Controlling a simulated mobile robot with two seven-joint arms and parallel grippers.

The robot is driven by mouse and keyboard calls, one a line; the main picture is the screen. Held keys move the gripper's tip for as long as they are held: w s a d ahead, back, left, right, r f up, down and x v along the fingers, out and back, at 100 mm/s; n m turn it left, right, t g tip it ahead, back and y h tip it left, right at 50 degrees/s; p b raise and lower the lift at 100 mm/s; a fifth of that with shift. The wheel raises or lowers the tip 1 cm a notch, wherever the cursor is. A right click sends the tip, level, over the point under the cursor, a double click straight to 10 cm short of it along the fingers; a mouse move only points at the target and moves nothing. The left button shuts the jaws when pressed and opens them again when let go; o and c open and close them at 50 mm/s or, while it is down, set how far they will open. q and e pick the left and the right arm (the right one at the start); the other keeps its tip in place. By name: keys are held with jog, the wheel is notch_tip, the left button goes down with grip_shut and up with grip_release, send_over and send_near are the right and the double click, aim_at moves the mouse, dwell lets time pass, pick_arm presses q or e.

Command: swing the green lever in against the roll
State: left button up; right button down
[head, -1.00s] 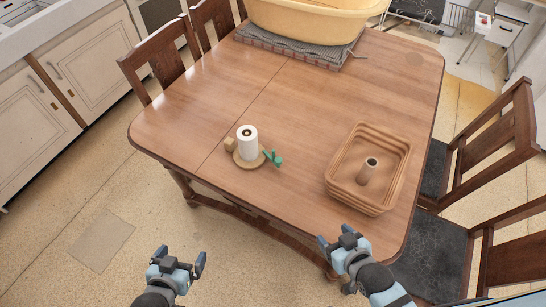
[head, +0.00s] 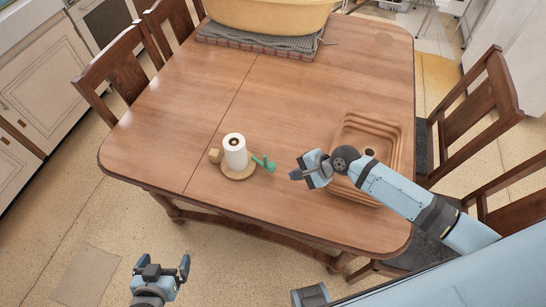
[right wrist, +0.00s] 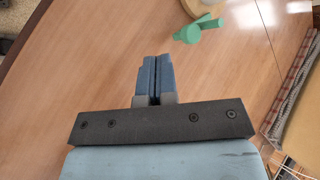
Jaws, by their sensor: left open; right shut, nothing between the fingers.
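A white paper roll (head: 235,150) stands upright on a round wooden base (head: 239,173) on the table. The green lever (head: 264,163) sticks out from the base to the right of the roll, swung away from it with a gap. A small wooden block (head: 215,155) is at the roll's left. My right gripper (head: 297,174) is shut and empty, over the table to the right of the lever and apart from it. In the right wrist view the shut fingers (right wrist: 155,75) point toward the green lever (right wrist: 197,29). My left gripper (head: 165,270) is open and empty, low in front of the table.
A brown ridged tray (head: 397,128) is on the table's right, partly hidden by my right arm. A yellow tub (head: 270,15) sits on a grey cloth (head: 262,43) at the back. Chairs (head: 480,100) stand around. The middle of the table is clear.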

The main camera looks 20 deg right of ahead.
jog(key=w+d+r+m+g, duration=0.3)
jog(key=w+d+r+m, duration=0.15)
jog(key=m, duration=0.25)
pick_arm(q)
jog(key=shift+s+d+f+b, duration=0.15)
jog(key=shift+f+b, duration=0.2)
jog(key=shift+f, duration=0.15)
pick_arm(e)
jog(key=shift+y, duration=0.3)
jog(key=x, duration=0.7)
jog(key=w+x, duration=0.1)
jog(key=x, duration=0.2)
jog(key=shift+d+f, duration=0.3)
jog(key=shift+f, duration=0.15)
pick_arm(q)
jog(key=shift+r, duration=0.15)
